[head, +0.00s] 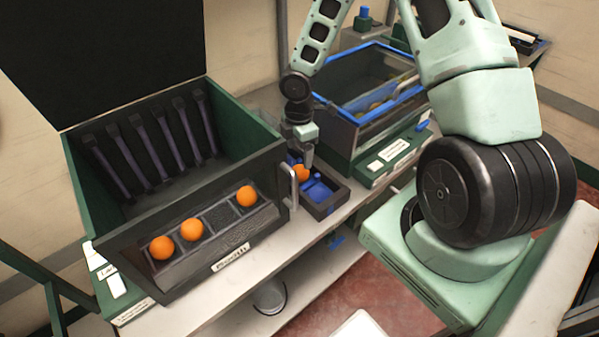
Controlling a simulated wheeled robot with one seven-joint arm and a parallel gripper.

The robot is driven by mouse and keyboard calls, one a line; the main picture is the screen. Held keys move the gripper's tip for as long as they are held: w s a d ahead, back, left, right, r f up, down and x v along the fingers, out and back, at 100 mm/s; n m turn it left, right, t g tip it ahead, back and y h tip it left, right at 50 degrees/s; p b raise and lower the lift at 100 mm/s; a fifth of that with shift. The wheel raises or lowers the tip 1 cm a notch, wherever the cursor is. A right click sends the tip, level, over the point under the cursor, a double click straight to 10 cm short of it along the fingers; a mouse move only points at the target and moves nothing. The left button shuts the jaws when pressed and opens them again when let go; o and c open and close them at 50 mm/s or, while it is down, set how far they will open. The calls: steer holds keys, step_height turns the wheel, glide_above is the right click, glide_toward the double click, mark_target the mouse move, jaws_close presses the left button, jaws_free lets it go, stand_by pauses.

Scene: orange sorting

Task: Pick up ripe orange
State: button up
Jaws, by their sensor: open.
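An orange (301,174) sits at a small dark tray (329,207) with blue parts, on the bench between two large boxes. My gripper (304,161) points down right over this orange and is open. The gripper partly covers the fruit; whether the fingers touch it I cannot tell. Three more oranges rest in the slotted black holder on the front of the left box: a left one (162,247), a middle one (191,229) and a right one (246,196). One slot between the middle and right oranges is empty. All look similarly orange.
The large dark green box (75,190) stands open at left, with a metal handle (291,187) close to my gripper. A blue-rimmed clear bin (345,107) stands behind, to the right. The bench edge (240,312) runs along the front.

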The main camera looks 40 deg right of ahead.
mark_target(300, 167)
steer(key=shift+d+f+p, duration=0.2)
steer(key=shift+f+p, duration=0.4)
steer(key=shift+f, duration=3.25)
steer(key=c, duration=1.1)
